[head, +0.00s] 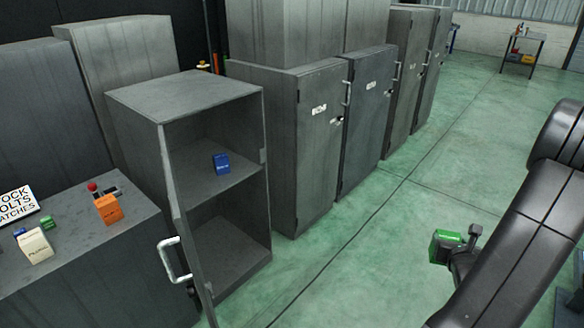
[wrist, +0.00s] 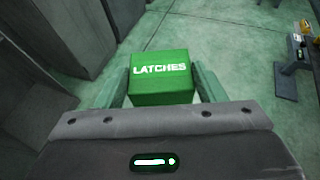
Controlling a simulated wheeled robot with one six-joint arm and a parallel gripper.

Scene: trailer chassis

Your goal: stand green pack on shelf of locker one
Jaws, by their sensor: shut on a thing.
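The green pack (head: 444,246) is in my gripper (head: 452,246), held above the floor at the right of the head view. In the wrist view the green pack (wrist: 160,78) reads "LATCHES" and sits between the two fingers of my gripper (wrist: 161,88), which is shut on it. An open locker (head: 187,95) stands left of the middle in the head view, well left of my gripper. Its door hangs open toward the front. Its middle shelf (head: 190,185) bears a small blue pack (head: 221,163). I cannot read a number on this locker.
A grey cabinet (head: 95,265) at the left bears an orange pack (head: 109,208), a cream pack (head: 34,246), small green and blue packs and a sign (head: 16,204). Closed lockers (head: 310,140) stand right of the open one. The green floor (head: 370,245) between is clear.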

